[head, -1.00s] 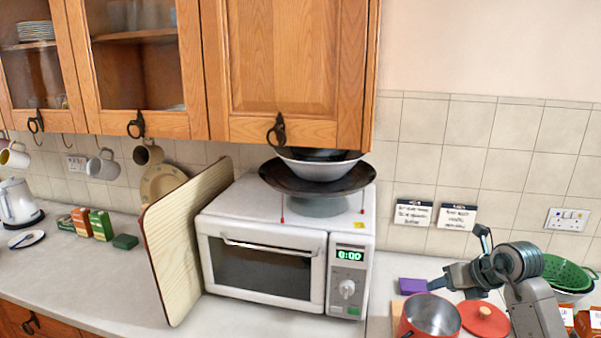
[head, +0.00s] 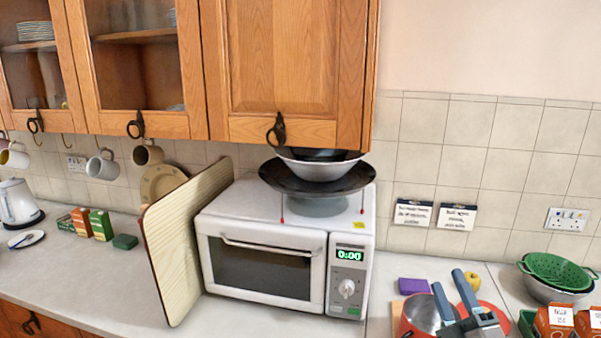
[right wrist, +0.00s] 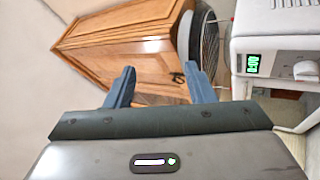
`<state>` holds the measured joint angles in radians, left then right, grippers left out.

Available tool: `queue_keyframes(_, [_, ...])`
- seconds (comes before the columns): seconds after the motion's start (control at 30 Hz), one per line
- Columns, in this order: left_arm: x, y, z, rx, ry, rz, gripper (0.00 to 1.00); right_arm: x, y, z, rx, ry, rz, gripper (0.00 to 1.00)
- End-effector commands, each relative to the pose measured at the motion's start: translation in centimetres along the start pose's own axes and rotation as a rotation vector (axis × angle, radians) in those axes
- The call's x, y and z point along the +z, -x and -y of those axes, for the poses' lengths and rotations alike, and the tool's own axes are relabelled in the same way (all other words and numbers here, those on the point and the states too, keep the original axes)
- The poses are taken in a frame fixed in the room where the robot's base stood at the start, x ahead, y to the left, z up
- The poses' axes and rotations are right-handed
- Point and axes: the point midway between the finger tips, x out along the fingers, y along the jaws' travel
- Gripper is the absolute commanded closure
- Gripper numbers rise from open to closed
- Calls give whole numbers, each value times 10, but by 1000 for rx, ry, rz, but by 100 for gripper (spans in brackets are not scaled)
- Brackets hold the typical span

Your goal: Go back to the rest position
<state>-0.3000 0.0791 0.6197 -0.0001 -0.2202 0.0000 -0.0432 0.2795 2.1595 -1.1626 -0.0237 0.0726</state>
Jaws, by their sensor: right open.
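My right gripper (head: 451,295) is at the lower right of the head view, in front of a red pot (head: 414,313) and a red lid (head: 492,310), which it partly hides. Its two blue-grey fingers stand apart with nothing between them. In the right wrist view the open fingers (right wrist: 159,88) point toward the wooden wall cabinet (right wrist: 125,45), with the white microwave (right wrist: 270,48) at the right. My left gripper is not in the head view.
The microwave (head: 265,262) carries stacked bowls and a dark pan (head: 275,178). A wooden board (head: 185,245) leans at its left. A green colander (head: 558,271), cartons (head: 556,320), a purple block (head: 413,286) and a yellow fruit (head: 471,280) are at the right. The left counter has free room.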

Motion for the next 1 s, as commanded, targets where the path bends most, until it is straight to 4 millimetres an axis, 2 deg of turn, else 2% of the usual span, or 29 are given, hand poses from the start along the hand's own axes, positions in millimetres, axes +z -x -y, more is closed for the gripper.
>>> queue_keyframes(0.2, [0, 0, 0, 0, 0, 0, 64, 50, 66, 27, -98, -313, 419, 51])
queue_keyframes(0.3, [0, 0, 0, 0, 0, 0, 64, 64, 105, 49, -183, -441, 610, 51])
queue_keyframes(0.43, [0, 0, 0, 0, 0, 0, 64, 70, 166, 81, -332, -594, 856, 51])
queue_keyframes(0.6, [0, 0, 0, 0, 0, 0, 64, 51, 251, 115, -578, -753, 1143, 51])
queue_keyframes(0.7, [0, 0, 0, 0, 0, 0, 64, 33, 294, 125, -716, -814, 1268, 51])
queue_keyframes(0.8, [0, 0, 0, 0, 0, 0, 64, 14, 327, 130, -839, -859, 1362, 51])
queue_keyframes(1.0, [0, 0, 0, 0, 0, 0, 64, -22, 382, 128, -1059, -914, 1499, 51])
